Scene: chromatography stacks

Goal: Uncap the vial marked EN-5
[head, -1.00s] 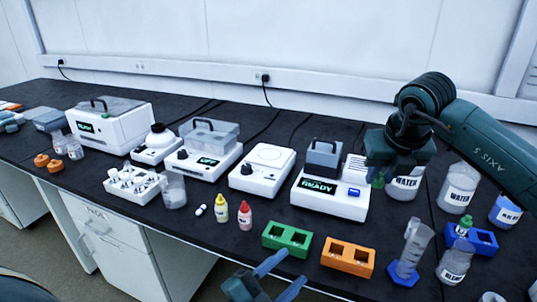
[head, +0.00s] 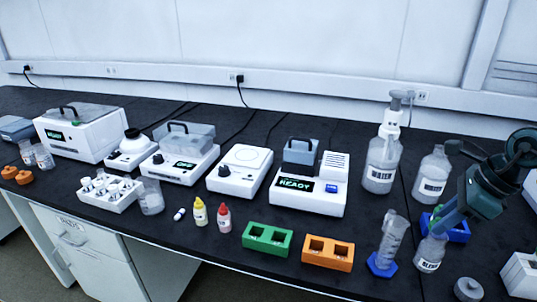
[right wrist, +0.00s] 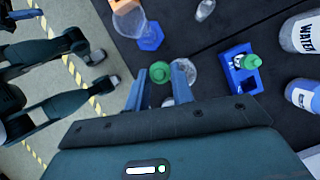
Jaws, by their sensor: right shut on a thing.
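My right gripper (head: 441,222) is low at the right of the bench in the head view, in front of the blue rack (head: 459,231). In the right wrist view its blue fingers (right wrist: 161,72) are shut on a green-topped thing (right wrist: 160,75); I cannot tell whether it is a loose cap or a capped vial. Another green cap (right wrist: 252,62) shows at the blue rack (right wrist: 243,83). No EN-5 mark is readable. Small blue finger-like parts (right wrist: 24,14) at the upper left of the wrist view may be my left gripper; their opening is unclear.
Water bottles (head: 381,167) stand behind. Orange (head: 328,253) and green (head: 267,240) racks line the front edge.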

